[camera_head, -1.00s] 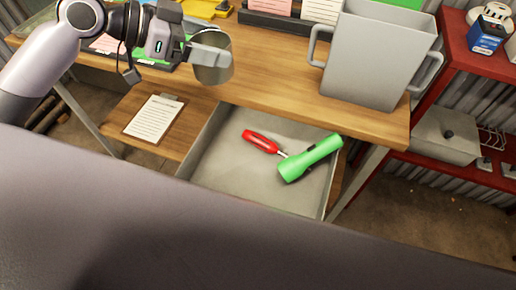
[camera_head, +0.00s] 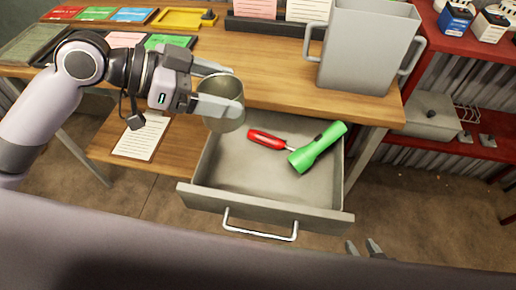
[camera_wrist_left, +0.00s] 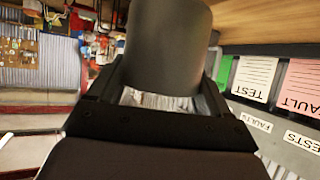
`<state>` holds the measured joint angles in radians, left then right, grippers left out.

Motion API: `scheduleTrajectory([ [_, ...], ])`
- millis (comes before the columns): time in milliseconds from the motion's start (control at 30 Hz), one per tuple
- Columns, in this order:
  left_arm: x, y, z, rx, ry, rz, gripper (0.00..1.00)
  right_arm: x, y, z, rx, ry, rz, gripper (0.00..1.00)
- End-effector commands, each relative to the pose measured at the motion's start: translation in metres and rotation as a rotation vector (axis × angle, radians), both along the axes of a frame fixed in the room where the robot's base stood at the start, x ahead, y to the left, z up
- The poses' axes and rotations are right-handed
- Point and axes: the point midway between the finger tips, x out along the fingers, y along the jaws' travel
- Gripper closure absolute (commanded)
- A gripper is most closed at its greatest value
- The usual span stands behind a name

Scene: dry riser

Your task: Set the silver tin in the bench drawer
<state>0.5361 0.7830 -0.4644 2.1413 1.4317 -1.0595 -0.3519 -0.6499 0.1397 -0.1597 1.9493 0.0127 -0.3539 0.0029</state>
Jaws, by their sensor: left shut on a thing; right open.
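The silver tin (camera_head: 222,103) is an open-topped grey cylinder. My left gripper (camera_head: 222,90) is shut on it and holds it roughly upright, over the left back part of the drawer in the head view. The tin (camera_wrist_left: 168,45) also shows dark and close in the left wrist view. The bench drawer (camera_head: 266,204) is pulled open below the bench top. A red-handled screwdriver (camera_head: 266,139) and a green torch (camera_head: 316,147) lie in it, towards the back and right. My right gripper (camera_head: 364,249) is open and empty at the bottom edge, right of the drawer.
The wooden bench top (camera_head: 283,78) overhangs the drawer's back. A grey two-handled container (camera_head: 366,50) stands on it at the right. A clipboard (camera_head: 142,136) lies on a lower shelf left of the drawer. A red shelf unit (camera_head: 458,66) stands at the right. The drawer's front left is bare.

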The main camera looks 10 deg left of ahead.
Motion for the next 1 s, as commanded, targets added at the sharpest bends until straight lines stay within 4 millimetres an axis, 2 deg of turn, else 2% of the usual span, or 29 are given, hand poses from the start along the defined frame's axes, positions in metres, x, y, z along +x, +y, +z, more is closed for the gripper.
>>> scheduleTrajectory([
  [300,-0.001,0.0,-0.084,0.0,0.011,0.002,0.52,0.0,0.0,-0.008,0.0,0.0,0.0,0.57],
  [500,0.0,0.0,-0.131,-0.001,0.007,0.002,0.52,0.0,0.0,-0.012,-0.001,0.0,-0.001,0.57],
  [767,0.0,0.0,-0.156,-0.001,0.005,0.002,0.52,0.0,0.0,-0.014,-0.001,0.0,-0.001,0.57],
  [1000,0.0,0.0,-0.19,-0.001,0.005,0.003,0.52,0.0,0.0,-0.017,0.001,0.002,-0.001,0.57],
])
